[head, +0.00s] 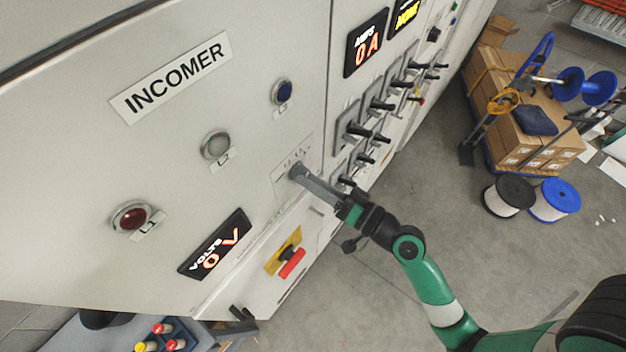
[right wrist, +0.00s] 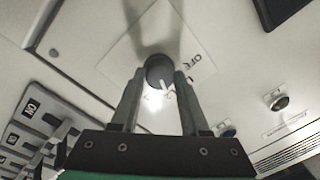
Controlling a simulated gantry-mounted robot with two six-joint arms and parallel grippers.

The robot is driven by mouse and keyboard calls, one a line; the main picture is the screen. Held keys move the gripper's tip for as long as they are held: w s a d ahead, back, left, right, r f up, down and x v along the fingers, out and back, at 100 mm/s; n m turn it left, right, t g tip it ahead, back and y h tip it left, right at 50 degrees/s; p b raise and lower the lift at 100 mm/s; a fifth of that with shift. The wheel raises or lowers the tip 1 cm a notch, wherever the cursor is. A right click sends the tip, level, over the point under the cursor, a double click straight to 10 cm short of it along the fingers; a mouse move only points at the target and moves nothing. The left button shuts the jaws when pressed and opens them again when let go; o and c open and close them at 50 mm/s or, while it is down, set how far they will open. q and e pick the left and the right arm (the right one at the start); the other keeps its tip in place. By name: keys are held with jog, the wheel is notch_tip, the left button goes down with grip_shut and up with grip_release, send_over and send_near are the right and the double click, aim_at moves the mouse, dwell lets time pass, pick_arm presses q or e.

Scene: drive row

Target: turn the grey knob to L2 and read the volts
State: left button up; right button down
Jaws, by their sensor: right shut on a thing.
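The grey knob (right wrist: 160,68) sits on a pale square plate (right wrist: 125,52) in the right wrist view. My right gripper (right wrist: 160,78) is shut on it, one finger on each side. A white pointer line on the knob points down in that view; the letters OFF show to its right, and other marks are partly hidden. In the head view my right gripper (head: 297,173) reaches the panel from the right and covers most of the knob. The volts display (head: 213,245) reads 0 V. My left gripper is not in view.
The INCOMER panel (head: 80,170) carries red, clear and blue lamps. A red handle (head: 292,263) on yellow sits below. Several black handles (head: 360,130) stick out right of the knob. A loaded cart (head: 530,140) and cable reels stand on the floor at right.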

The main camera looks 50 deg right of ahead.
jog(key=shift+c, duration=2)
grip_release()
jog(key=s+b, duration=0.3)
jog(key=s, duration=0.8)
jog(key=shift+s+d+f, duration=0.2)
jog(key=shift+s+d, duration=0.1)
jog(key=shift+d, duration=0.05)
